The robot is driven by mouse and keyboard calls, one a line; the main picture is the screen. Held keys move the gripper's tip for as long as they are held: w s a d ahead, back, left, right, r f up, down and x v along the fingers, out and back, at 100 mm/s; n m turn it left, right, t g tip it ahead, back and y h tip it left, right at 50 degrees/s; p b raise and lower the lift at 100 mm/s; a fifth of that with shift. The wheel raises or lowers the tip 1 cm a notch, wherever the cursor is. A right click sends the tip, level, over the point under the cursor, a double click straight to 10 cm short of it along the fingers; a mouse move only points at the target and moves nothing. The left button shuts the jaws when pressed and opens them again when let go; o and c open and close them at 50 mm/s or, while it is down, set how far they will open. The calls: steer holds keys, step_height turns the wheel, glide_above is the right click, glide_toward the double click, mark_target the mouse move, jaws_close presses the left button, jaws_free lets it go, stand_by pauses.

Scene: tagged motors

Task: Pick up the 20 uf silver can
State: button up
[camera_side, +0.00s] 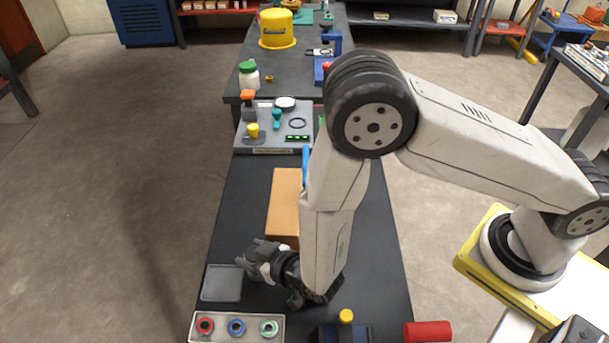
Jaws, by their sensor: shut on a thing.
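My gripper (256,252) is at the lower left of the bench, beside the cardboard-coloured box and just above the right back edge of a flat grey tray (222,283). Its fingers point left and are shut on a small silver-grey thing, which looks like the silver can. The fingers hide most of it, and no label can be read. I cannot tell whether it touches the surface below.
A tan box (284,204) stands right behind my gripper. A pale tray (205,338) with red, blue and green rings lies in front. A dark block (360,335) with a yellow knob and a red cylinder (427,331) are at the front right. A grey board (262,142) holds small parts farther back.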

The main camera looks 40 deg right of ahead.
steer(key=shift+r, duration=4.9)
steer(key=shift+r, duration=0.2)
